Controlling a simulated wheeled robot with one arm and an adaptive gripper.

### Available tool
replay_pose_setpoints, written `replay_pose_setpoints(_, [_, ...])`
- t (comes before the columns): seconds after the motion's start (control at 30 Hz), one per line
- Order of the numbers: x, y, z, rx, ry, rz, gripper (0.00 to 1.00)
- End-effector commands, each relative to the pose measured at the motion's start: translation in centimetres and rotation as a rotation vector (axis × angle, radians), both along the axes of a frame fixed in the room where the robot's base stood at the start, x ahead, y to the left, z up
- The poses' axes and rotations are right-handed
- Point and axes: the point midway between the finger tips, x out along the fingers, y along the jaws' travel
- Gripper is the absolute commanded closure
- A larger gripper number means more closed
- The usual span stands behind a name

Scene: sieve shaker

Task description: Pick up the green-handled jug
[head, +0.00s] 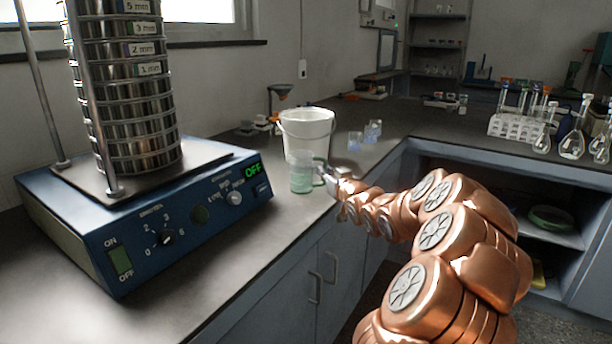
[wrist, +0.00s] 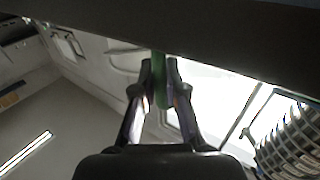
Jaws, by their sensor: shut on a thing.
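The jug (head: 302,172) is a clear, pale green-tinted vessel with a green handle (head: 320,172) on its right side. It appears upright in the head view, in front of a white bucket, near the counter's front edge. My gripper (head: 329,174) reaches it from the right. In the wrist view the two fingers (wrist: 160,80) are closed on the green handle (wrist: 160,88), one on each side. The jug's body is mostly out of the wrist view. I cannot tell whether its base touches the counter.
A white bucket (head: 307,132) stands just behind the jug. A blue sieve shaker (head: 140,215) with a tall sieve stack (head: 125,95) is on the left. Small clear containers (head: 372,132) stand behind right. Flasks (head: 572,145) and a tube rack (head: 512,128) are far right.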

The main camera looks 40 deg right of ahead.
Motion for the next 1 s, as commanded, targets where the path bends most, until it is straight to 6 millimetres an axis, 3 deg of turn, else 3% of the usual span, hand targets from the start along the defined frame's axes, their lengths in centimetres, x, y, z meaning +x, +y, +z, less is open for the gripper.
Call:
replay_pose_setpoints(0.47, [0.0, 0.0, 0.5, -0.002, -0.002, 0.000, 1.00])
replay_pose_setpoints(0.93, [0.0, 0.0, 4.0, -0.004, -0.002, 0.000, 1.00])
replay_pose_setpoints(1.0, [-0.8, 0.2, 3.9, -0.001, -0.002, -0.002, 1.00])
